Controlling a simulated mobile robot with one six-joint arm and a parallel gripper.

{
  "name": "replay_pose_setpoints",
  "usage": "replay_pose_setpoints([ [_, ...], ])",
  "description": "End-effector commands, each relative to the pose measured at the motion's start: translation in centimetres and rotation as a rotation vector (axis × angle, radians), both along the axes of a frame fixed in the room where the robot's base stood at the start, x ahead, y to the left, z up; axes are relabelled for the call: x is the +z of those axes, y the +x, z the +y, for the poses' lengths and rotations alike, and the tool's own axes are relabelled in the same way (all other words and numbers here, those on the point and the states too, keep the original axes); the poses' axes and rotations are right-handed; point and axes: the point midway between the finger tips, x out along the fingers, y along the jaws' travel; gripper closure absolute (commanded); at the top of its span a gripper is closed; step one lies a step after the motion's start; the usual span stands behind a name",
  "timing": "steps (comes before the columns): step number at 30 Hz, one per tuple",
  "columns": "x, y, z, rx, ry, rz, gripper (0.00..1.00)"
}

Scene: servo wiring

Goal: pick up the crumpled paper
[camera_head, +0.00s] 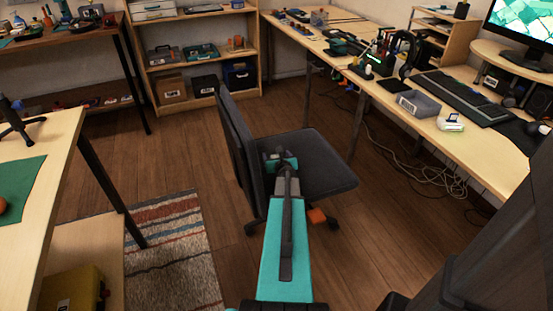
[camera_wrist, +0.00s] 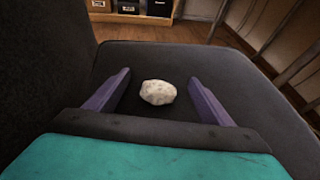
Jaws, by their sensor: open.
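The crumpled paper (camera_wrist: 158,92) is a small whitish ball lying on the dark seat of an office chair (camera_wrist: 205,62). In the wrist view it sits midway between the two purple fingers of my gripper (camera_wrist: 158,90), a little beyond or level with their tips, with a gap on each side. My gripper is open and holds nothing. In the head view my teal arm reaches over the chair (camera_head: 318,165), and the paper is hidden behind it.
The chair's tall backrest (camera_head: 237,150) stands close on the left of my arm. A long desk (camera_head: 440,125) with a grey bin (camera_head: 418,103) runs along the right. A table (camera_head: 50,150) is at the left, and a striped rug (camera_head: 170,250) lies on the floor. Shelves (camera_head: 200,100) stand behind.

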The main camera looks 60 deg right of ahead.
Motion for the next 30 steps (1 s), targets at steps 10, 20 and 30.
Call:
replay_pose_setpoints([
  [10,0.0,0.0,0.0,0.0,0.0,0.0,0.52],
  [20,0.0,0.0,0.0,0.0,0.0,0.0,0.68],
  [30,1.5,0.0,0.1,0.001,0.0,0.0,0.68],
])
